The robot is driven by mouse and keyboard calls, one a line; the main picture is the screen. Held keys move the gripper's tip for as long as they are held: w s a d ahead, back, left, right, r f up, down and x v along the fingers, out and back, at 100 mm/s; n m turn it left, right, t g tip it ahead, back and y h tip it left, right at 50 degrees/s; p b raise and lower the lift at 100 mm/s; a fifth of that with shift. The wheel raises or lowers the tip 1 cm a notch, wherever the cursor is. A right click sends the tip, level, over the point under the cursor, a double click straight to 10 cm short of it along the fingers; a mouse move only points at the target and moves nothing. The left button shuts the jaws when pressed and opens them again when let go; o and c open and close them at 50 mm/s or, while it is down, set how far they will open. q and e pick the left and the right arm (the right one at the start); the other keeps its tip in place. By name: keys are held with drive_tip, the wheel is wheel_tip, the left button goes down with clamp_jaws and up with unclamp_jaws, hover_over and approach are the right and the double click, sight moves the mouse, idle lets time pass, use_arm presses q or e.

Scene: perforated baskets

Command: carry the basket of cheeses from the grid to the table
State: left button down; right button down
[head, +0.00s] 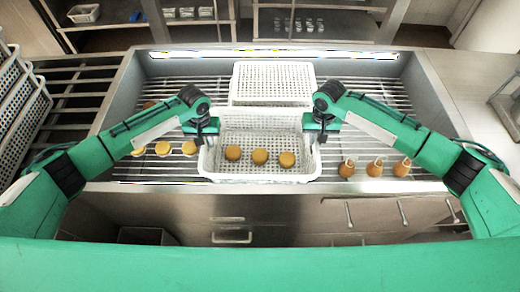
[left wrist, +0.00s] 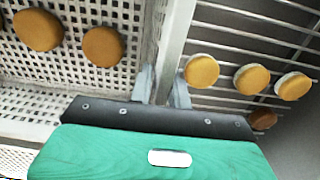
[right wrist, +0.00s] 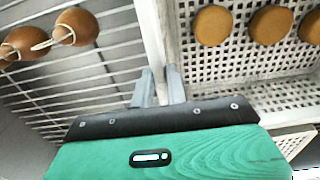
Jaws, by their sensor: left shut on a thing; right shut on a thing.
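A white perforated basket (head: 260,178) holds three round orange-topped cheeses (head: 260,157) in a row and stands at the front of the metal grid (head: 375,185). My left gripper (head: 203,143) is shut on the basket's left wall; the left wrist view shows its fingers (left wrist: 163,88) on either side of the rim. My right gripper (head: 320,138) is shut on the basket's right wall, and its fingers (right wrist: 159,88) straddle that rim in the right wrist view. I cannot tell whether the basket is touching the grid or slightly lifted.
Another white basket (head: 270,80) stands directly behind. Loose cheeses (head: 163,148) lie on the grid to the left, and three brown tied cheeses (head: 375,167) to the right. Stacked baskets (head: 20,115) stand far left. A steel surface (head: 465,85) lies to the right.

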use_arm(q)
drive_tip(key=shift+r, duration=0.2)
use_arm(e)
drive_tip(key=shift+w+r, duration=0.1)
drive_tip(key=shift+r, duration=0.1)
